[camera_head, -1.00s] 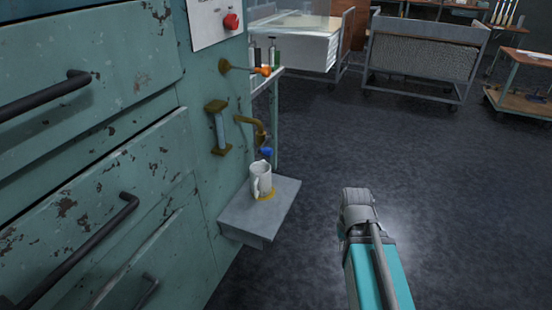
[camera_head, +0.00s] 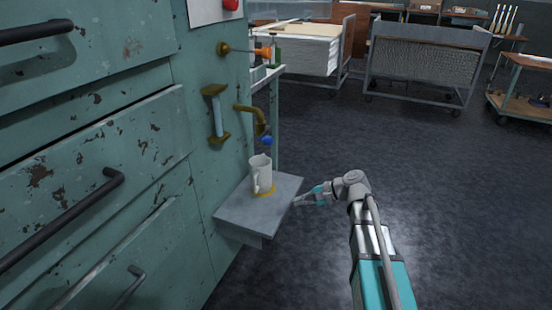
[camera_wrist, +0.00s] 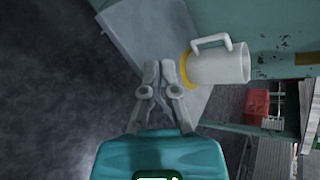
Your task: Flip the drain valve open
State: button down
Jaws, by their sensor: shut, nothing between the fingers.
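On the green cabinet's side, a brass spout (camera_head: 252,113) curves out and down, with a blue knob or tip (camera_head: 267,140) at its lower end. Above it, a brass stem (camera_head: 235,49) ends in an orange handle (camera_head: 263,52). I cannot tell for certain which is the drain valve. A pale mug (camera_head: 261,175) stands on the grey shelf (camera_head: 232,216) below the spout, on a yellow ring. My gripper (camera_head: 298,201) is shut and empty by the shelf's right edge, lower than the fittings. In the wrist view, my gripper (camera_wrist: 160,68) points over the shelf, apart from the mug (camera_wrist: 222,67).
A sight tube (camera_head: 217,116) between brass brackets is left of the spout. The cabinet (camera_head: 215,168) with its drawer handles (camera_head: 75,215) fills the left. Carts (camera_head: 425,62) stand far back. The floor to the right is clear.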

jog(key=w+d+r+m+t+y+b, duration=0.1)
jog(key=w+r+m+t+y+b, duration=0.1)
jog(key=w+r+m+y+b, duration=0.4)
jog(key=w+y, duration=0.2)
jog(key=w, duration=0.2)
jog(key=shift+w+d+r+m+t, duration=0.25)
jog(key=shift+w+r+m+t, duration=0.05)
jog(key=shift+a, duration=0.2)
jog(key=a+r+p, duration=0.6)
jog(key=a, duration=0.3)
jog(key=shift+w+a, duration=0.15)
jog(key=shift+a, duration=0.15)
jog(key=shift+a, duration=0.1)
dwell(0.5)
